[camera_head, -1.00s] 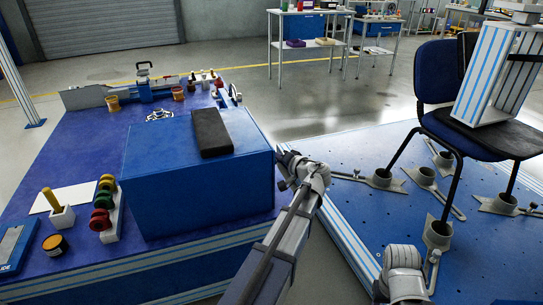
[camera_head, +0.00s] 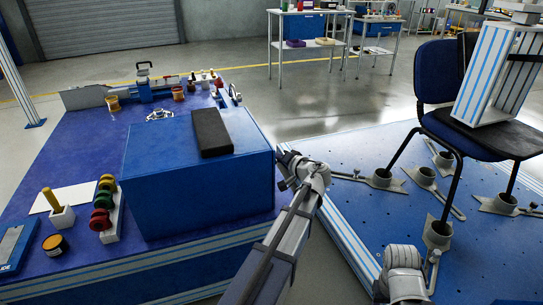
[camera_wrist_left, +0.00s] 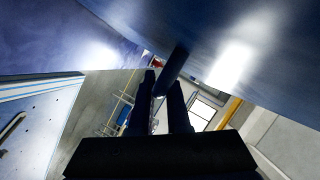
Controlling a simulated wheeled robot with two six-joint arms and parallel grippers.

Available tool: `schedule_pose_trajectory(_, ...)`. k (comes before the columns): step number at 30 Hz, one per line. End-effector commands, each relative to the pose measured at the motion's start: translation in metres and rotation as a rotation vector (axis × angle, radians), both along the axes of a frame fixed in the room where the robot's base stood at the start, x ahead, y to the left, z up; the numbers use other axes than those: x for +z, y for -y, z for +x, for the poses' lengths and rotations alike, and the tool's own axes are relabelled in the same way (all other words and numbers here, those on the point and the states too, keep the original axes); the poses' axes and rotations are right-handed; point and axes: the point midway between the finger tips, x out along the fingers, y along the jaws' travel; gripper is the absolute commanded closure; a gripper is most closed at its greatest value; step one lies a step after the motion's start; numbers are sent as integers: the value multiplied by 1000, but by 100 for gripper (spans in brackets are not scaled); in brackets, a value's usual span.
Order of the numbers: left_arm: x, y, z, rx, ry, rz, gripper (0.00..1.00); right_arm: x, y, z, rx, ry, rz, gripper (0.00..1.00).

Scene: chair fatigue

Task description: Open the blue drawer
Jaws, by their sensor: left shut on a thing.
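The blue drawer unit (camera_head: 200,180) is a blue box on the blue workbench in the head view. Its right side faces my left gripper (camera_head: 284,165), which is close against that side. In the left wrist view, the two dark fingers of my left gripper (camera_wrist_left: 160,100) are shut on a dark bar-like handle (camera_wrist_left: 174,68) by a blue surface. The drawer face and any gap around it are hidden from the head view. My right arm shows only partly at the bottom right; its gripper is out of view.
A black block (camera_head: 211,131) lies on top of the box. The workbench (camera_head: 75,135) also holds spools and small tools. A blue platform (camera_head: 340,215) with a chair (camera_head: 440,100) stands to the right, with a strip of floor between.

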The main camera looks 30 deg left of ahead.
Motion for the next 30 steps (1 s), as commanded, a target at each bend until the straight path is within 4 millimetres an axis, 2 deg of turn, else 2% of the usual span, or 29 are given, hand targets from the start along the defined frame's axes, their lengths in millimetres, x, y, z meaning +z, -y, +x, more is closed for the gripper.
schedule_pose_trajectory(5,0,11,14,-3,0,-1,100,0,0,0,0,0,0,50)
schedule_pose_trajectory(8,0,23,29,-4,0,-1,100,0,0,0,0,0,0,50)
schedule_pose_trajectory(21,0,91,110,-5,0,0,100,0,0,0,0,0,0,50)
schedule_pose_trajectory(30,0,122,143,-3,0,-1,100,0,0,0,0,0,0,50)
